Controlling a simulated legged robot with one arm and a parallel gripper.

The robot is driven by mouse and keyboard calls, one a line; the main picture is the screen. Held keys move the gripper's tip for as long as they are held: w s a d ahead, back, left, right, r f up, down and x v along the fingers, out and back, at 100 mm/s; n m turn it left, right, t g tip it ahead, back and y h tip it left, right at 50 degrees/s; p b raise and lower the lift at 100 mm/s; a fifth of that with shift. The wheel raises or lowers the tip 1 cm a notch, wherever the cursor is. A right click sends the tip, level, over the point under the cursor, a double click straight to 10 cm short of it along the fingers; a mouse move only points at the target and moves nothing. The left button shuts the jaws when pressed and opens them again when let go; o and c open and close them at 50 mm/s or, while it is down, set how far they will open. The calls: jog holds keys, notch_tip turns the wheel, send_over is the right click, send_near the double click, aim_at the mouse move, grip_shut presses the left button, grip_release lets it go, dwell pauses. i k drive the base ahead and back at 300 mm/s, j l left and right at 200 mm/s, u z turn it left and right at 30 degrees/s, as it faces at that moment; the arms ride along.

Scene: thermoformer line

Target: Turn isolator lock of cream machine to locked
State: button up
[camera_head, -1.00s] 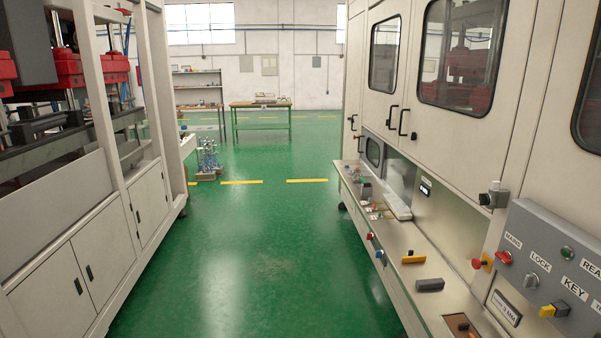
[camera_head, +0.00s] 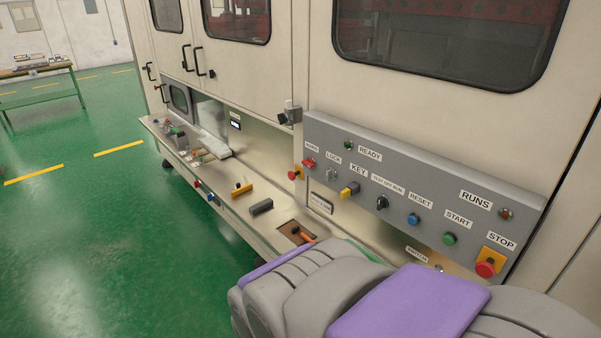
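The cream machine (camera_head: 318,60) fills the right side of the view. Its grey control panel (camera_head: 470,190) slopes along the front. The lock (camera_head: 331,174) is a small silver knob or key cylinder under the LOCK label (camera_head: 334,160), near the panel's left end. Its turn position is too small to tell. The red MAINS switch (camera_head: 309,163) is just left of it, and a yellow and dark KEY piece (camera_head: 349,190) is to its right. My grey and purple arm shows at the bottom right, in front of the panel's lower part. My gripper is not in view.
Right along the panel are a black selector (camera_head: 382,203), a blue button (camera_head: 413,219), a green button (camera_head: 449,238) and a red STOP button (camera_head: 486,268). A ledge (camera_head: 235,212) with small items runs below.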

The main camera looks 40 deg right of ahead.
aim_at(329, 175)
jog(key=j+z, duration=1.1)
jog(key=i+l, duration=0.05)
